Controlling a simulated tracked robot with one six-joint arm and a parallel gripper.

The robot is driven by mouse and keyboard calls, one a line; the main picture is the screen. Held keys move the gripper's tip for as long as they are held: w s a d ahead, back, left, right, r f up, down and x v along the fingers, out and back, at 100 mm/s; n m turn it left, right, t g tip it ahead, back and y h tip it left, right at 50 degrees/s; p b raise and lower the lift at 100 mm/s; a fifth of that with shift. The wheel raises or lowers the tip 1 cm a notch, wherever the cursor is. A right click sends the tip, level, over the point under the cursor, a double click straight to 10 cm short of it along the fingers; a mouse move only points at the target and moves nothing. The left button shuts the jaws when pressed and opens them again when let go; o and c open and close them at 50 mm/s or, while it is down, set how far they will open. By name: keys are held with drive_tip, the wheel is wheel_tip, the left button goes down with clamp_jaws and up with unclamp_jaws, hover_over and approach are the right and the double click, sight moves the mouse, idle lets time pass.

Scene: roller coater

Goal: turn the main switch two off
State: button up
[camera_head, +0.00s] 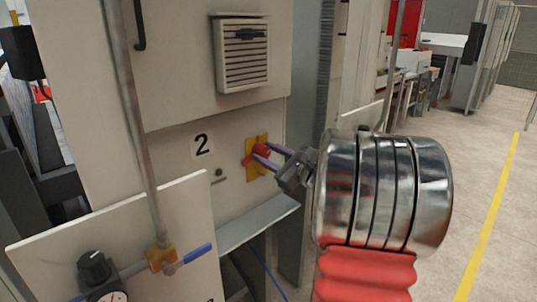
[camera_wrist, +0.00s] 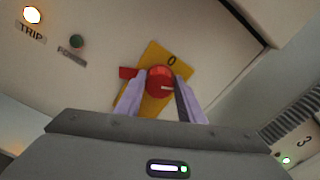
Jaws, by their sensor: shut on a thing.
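Main switch two is a red rotary knob (camera_wrist: 159,78) on a yellow plate (camera_wrist: 152,106), fixed to the pale cabinet panel beside a "2" label (camera_head: 202,145). The knob also shows in the head view (camera_head: 261,150). In the wrist view a "0" is printed on the plate above the knob. A red part of the knob sticks out to the left, and a pale mark shows at its right. My gripper (camera_head: 266,156) reaches in from the right, its purple fingers on either side of the knob and shut on it. The fingers hide part of the plate.
In the wrist view a lit TRIP lamp (camera_wrist: 32,15) and a dark green lamp (camera_wrist: 76,41) are at upper left. A vent (camera_head: 243,58) is above the switch. A ledge (camera_head: 258,222) is below. A gauge panel with a blue-handled valve (camera_head: 190,260) stands lower left.

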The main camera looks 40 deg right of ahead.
drive_tip(key=n, duration=0.6)
drive_tip(key=shift+a+f, duration=0.1)
drive_tip(key=n, duration=0.4)
drive_tip(key=shift+a+f+n, duration=0.1)
drive_tip(key=shift+n, duration=0.3)
drive_tip(key=shift+f+n, duration=0.1)
drive_tip(key=shift+n, duration=0.9)
drive_tip(key=shift+f, duration=0.1)
drive_tip(key=o, duration=1)
drive_tip(key=shift+o, duration=0.2)
drive_tip(key=shift+s+r, duration=0.2)
drive_tip(key=shift+s, duration=0.35)
drive_tip(key=s, duration=1.2)
drive_tip(key=shift+s+d, duration=0.25)
drive_tip(key=shift+s, duration=0.1)
